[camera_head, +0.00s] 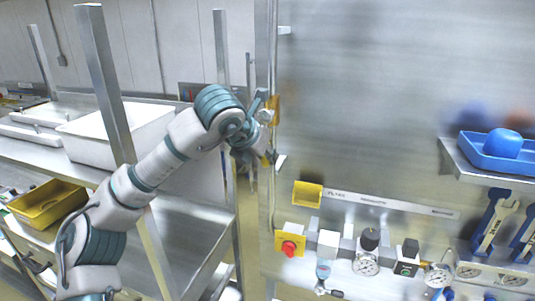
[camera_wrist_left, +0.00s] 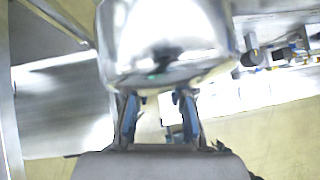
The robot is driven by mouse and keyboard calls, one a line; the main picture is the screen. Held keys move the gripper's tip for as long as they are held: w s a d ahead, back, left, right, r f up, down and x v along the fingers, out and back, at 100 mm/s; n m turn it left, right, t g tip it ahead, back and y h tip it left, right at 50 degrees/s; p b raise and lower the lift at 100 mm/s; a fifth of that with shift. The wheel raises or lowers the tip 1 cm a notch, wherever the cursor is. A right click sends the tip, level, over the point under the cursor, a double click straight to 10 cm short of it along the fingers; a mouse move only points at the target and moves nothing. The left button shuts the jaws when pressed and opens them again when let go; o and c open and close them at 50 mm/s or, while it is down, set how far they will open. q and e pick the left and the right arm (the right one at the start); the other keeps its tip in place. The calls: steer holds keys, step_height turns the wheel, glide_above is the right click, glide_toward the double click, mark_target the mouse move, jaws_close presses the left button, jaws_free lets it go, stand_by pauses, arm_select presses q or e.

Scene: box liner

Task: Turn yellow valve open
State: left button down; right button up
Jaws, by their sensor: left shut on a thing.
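A yellow part (camera_head: 274,104), which looks like the yellow valve, shows on the vertical pipe along the steel panel's left edge. My left gripper (camera_head: 264,112) is at this part, its arm coming in from the left. Its fingers are partly hidden in the head view. In the left wrist view the two blue-padded fingers (camera_wrist_left: 159,118) stand either side of a gap below a large shiny metal body (camera_wrist_left: 168,45). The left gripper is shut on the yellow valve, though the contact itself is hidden. My right gripper is not in view.
Below right, a row of fittings holds a red knob (camera_head: 289,248) on a yellow plate and a gauge (camera_head: 365,263). A blue tray (camera_head: 480,160) sits on a shelf at right. Steel posts (camera_head: 105,85) and a white tub (camera_head: 85,145) stand at left.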

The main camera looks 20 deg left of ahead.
arm_select(q)
steer(key=shift+f, duration=0.5)
steer(key=c, duration=1)
jaws_free()
steer(key=shift+a+r, duration=0.1)
steer(key=shift+r, duration=0.1)
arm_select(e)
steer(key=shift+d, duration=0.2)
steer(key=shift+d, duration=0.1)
arm_select(q)
steer(key=v, duration=1.1)
steer(key=shift+s+a+r, duration=0.15)
steer(key=shift+s+r, duration=0.05)
steer(key=shift+r, duration=0.1)
